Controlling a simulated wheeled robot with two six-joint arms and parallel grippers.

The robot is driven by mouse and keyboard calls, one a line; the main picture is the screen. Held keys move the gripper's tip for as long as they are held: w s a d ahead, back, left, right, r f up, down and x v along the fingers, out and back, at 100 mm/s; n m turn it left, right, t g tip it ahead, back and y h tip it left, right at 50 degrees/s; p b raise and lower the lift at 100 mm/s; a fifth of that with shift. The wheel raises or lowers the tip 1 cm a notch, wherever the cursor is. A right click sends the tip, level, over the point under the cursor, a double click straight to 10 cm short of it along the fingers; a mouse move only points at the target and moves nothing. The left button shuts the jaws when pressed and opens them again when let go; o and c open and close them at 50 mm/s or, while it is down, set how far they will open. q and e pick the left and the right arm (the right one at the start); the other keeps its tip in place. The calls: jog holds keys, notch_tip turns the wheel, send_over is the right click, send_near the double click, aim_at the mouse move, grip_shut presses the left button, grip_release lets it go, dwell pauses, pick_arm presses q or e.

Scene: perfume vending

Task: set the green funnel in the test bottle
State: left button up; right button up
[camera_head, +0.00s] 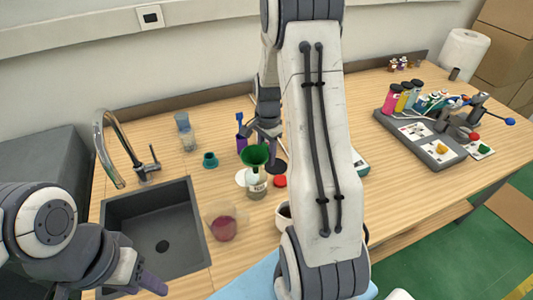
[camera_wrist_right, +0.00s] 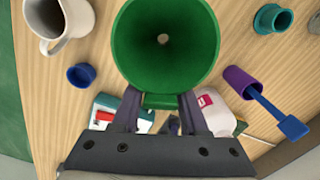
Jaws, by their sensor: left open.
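The green funnel (camera_head: 255,154) is above the test bottle (camera_head: 257,187), wide mouth up, in the head view. Its spout end meets the bottle's neck area; I cannot tell whether it is inside the neck. My right gripper (camera_head: 267,135) is shut on the funnel's side tab. In the right wrist view, the funnel (camera_wrist_right: 165,45) sits between the right fingertips (camera_wrist_right: 163,106) and hides what is beneath it. The bottle stands upright on the table. My left gripper (camera_head: 150,283) is open and empty at the lower left, in front of the sink.
A sink (camera_head: 158,240) with a faucet is at left. A glass of pink liquid (camera_head: 222,228), a mug (camera_head: 283,218), a red cap (camera_head: 280,181), a teal piece (camera_head: 210,160) and a purple cup (camera_head: 241,143) surround the bottle. A grey tray (camera_head: 442,155) is at right.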

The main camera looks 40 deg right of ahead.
jog(key=shift+o, duration=1.3)
notch_tip(320, 180, up, 10)
jog(key=b, duration=0.1)
jog(key=shift+d+r, duration=0.15)
jog(key=shift+r, duration=0.1)
jog(key=s+a+r+n, duration=0.1)
jog(key=s+a+n, duration=0.4)
jog(key=a, duration=0.6)
jog(key=s+a+r+n, duration=0.1)
jog(key=s+a+n, duration=0.1)
jog(key=a+n, duration=0.8)
jog(key=s+a+f+n, duration=0.1)
jog(key=s+a+n, duration=0.8)
jog(key=s, duration=0.5)
jog(key=shift+s+a+y, duration=0.2)
jog(key=shift+s+y, duration=0.1)
